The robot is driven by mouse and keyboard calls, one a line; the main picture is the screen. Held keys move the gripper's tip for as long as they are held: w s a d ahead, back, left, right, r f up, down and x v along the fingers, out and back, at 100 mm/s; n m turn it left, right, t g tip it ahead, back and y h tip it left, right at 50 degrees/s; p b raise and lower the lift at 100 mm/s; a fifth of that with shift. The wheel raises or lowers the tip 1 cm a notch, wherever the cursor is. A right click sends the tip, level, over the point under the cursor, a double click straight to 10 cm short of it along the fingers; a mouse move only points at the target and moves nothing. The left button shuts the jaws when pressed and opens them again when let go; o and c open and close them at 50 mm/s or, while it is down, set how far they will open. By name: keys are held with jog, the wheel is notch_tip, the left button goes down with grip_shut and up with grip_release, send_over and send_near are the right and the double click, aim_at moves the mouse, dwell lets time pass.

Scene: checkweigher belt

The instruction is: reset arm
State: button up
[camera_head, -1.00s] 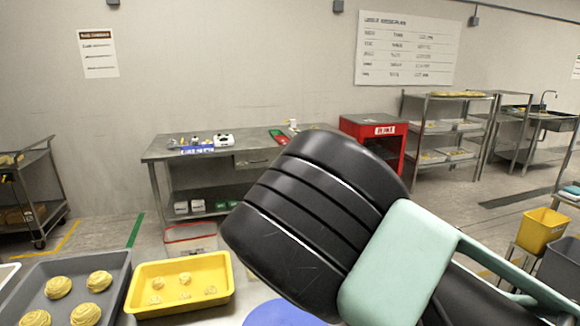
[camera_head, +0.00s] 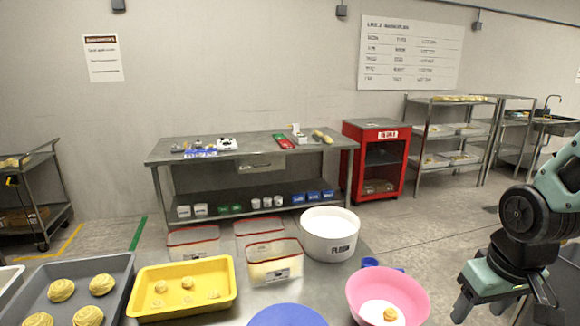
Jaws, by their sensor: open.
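My arm is folded at the right edge, with dark joints and pale green links. My gripper (camera_head: 503,302) hangs at its lower end, pointing down, to the right of the pink bowl (camera_head: 362,292). Its fingers are spread apart and I see nothing between them. The fingertips are close to the bottom edge of the picture.
The near steel table (camera_head: 352,262) carries a grey tray (camera_head: 118,272) of pastries, a yellow tray (camera_head: 225,290), clear tubs (camera_head: 277,272), a white flour tub (camera_head: 330,238) and a blue disc (camera_head: 287,316). A red cabinet (camera_head: 352,155) and racks stand behind. Floor right of the table is open.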

jog(key=s+a+n+g+b, duration=0.2)
jog(key=s+a+n, duration=0.4)
jog(key=s+a, duration=0.8)
jog(key=a+b, duration=0.1)
jog(key=a, duration=0.2)
jog(key=shift+a+r+n+y, duration=0.25)
jog(key=shift+n+y, duration=0.05)
